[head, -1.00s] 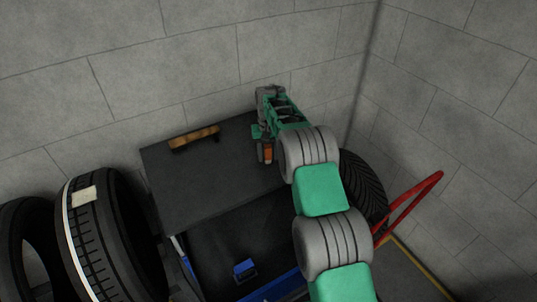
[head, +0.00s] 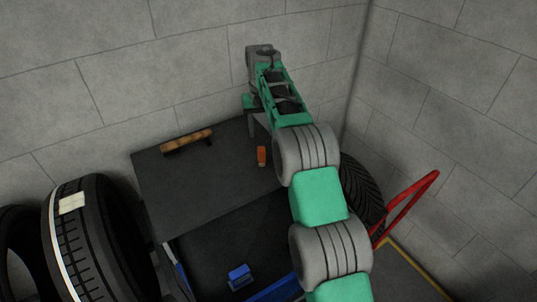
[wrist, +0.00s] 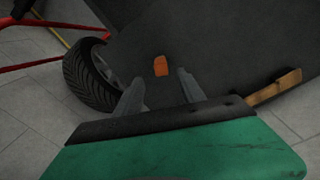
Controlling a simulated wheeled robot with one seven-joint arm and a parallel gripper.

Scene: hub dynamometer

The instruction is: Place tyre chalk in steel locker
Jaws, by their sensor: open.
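A small orange block (head: 262,156), likely the tyre chalk, stands on the dark flat top (head: 200,195) of a box-like unit. I cannot tell whether this unit is the steel locker. In the wrist view the orange block (wrist: 160,66) shows beyond the fingertips, between their lines and apart from them. My gripper (head: 257,128) is open and empty, above and slightly behind the block in the head view. Its two grey fingers (wrist: 161,80) are spread in the wrist view.
A wooden-handled item (head: 187,141) lies at the top's back left edge. A lower dark surface in front holds a blue block (head: 240,277). Tyres stand left (head: 90,240) and right (head: 362,195). A red handle (head: 408,207) rises at right. Walls close the back and right.

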